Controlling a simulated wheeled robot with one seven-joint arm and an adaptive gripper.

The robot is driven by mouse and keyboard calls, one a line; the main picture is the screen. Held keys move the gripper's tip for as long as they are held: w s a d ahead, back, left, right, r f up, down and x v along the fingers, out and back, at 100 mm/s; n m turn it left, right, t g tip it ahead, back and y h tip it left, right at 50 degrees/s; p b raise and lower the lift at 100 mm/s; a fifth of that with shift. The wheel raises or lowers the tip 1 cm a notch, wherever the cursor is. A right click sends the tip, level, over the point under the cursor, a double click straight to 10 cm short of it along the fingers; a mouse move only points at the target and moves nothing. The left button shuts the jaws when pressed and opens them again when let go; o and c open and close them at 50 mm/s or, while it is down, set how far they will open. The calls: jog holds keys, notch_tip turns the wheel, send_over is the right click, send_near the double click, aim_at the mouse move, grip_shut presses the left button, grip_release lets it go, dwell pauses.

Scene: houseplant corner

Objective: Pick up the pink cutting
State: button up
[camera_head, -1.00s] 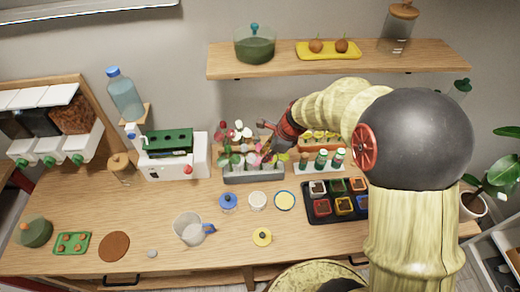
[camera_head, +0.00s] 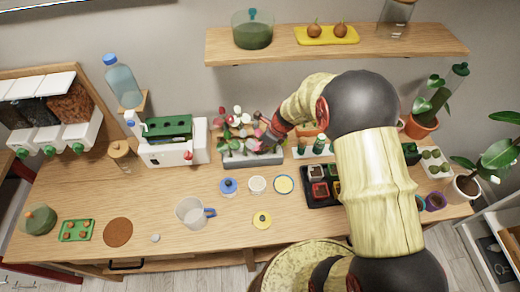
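A grey rack (camera_head: 254,160) at the back middle of the table holds several small cuttings (camera_head: 236,124) with red, pink, white and green tops. They stand close together, and I cannot make out for sure which is the pink cutting. My gripper (camera_head: 260,142) reaches in from the right, low over the right part of the rack, among or just in front of the cuttings there. Its fingers are small and partly lost among the plants. I cannot tell whether they are open or shut, or whether they touch a cutting.
A white machine with a green top (camera_head: 170,142) stands left of the rack. Small pots (camera_head: 257,184) and a glass jug (camera_head: 191,213) stand in front. A black tray (camera_head: 317,199) lies to the right, partly behind my arm. A shelf (camera_head: 340,45) hangs above.

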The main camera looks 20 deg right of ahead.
jog(key=shift+w+a+f, duration=0.1)
jog(key=shift+f, duration=0.25)
jog(key=shift+c, duration=1)
grip_shut()
jog(key=shift+r, duration=0.2)
